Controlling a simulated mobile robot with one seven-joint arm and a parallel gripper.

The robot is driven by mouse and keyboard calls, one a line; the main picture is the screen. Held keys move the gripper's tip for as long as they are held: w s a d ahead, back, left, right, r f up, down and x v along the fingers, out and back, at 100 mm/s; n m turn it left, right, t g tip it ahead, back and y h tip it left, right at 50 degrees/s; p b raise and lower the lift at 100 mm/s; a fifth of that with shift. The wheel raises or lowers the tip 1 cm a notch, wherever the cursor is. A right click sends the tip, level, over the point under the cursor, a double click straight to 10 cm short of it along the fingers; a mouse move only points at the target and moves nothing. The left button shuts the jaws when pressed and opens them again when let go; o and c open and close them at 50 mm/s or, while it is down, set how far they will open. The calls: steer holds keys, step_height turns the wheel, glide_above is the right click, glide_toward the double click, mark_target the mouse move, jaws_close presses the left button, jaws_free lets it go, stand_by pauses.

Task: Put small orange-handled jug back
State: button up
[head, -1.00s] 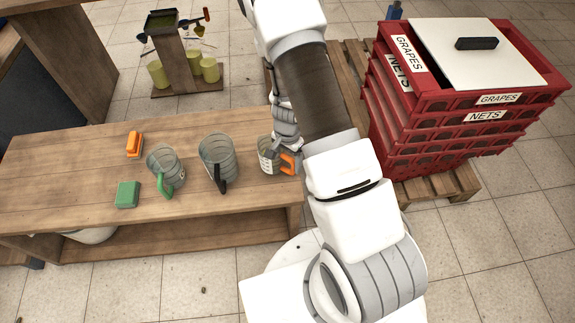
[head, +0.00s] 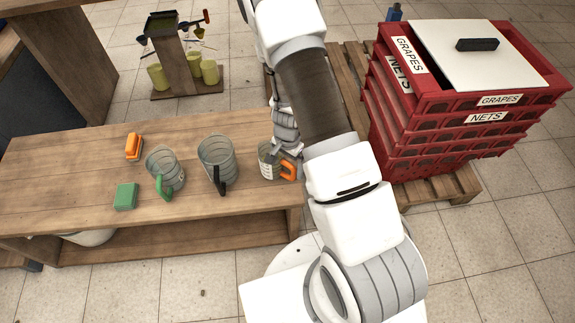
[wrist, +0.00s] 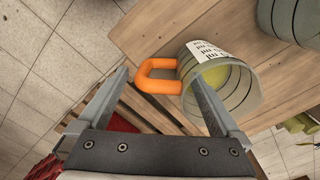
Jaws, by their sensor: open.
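The small orange-handled jug (head: 265,162) stands upright at the right end of the wooden bench, partly hidden by my arm. In the wrist view the clear jug (wrist: 247,92) shows a white printed label, and its inside looks yellowish. Its orange handle (wrist: 157,66) points left. My gripper (wrist: 160,77) is open. The handle lies between and just beyond the fingertips, and the right finger overlaps the jug's rim in the picture; I cannot tell whether it touches. My gripper (head: 284,150) is partly hidden behind my arm in the head view.
A larger black-handled jug (head: 217,158) and a green-handled jug (head: 163,172) stand left on the bench (head: 80,180). An orange brush (head: 134,147) and a green sponge (head: 126,196) lie further left. Red crates (head: 430,130) stand on a pallet at right. A stand (head: 180,70) holds yellow-green cups behind.

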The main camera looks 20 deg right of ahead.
steer(key=s+a+r+n+t+y+p, duration=0.1)
steer(key=s+a+r+n+p, duration=0.15)
steer(key=r, duration=1.45)
steer(key=s+a+r+n+t+y+p, duration=0.1)
steer(key=a+r+n+t, duration=0.15)
steer(key=r, duration=1.45)
steer(key=s+d+r+n+t+h, duration=0.2)
steer(key=s+r+n, duration=0.4)
steer(key=s+r, duration=0.6)
steer(key=shift+s+r, duration=0.3)
steer(key=shift+s, duration=0.55)
steer(key=shift+r, duration=0.1)
step_height(320, 180, up, 15)
steer(key=p, duration=1.5)
steer(key=shift+p, duration=0.3)
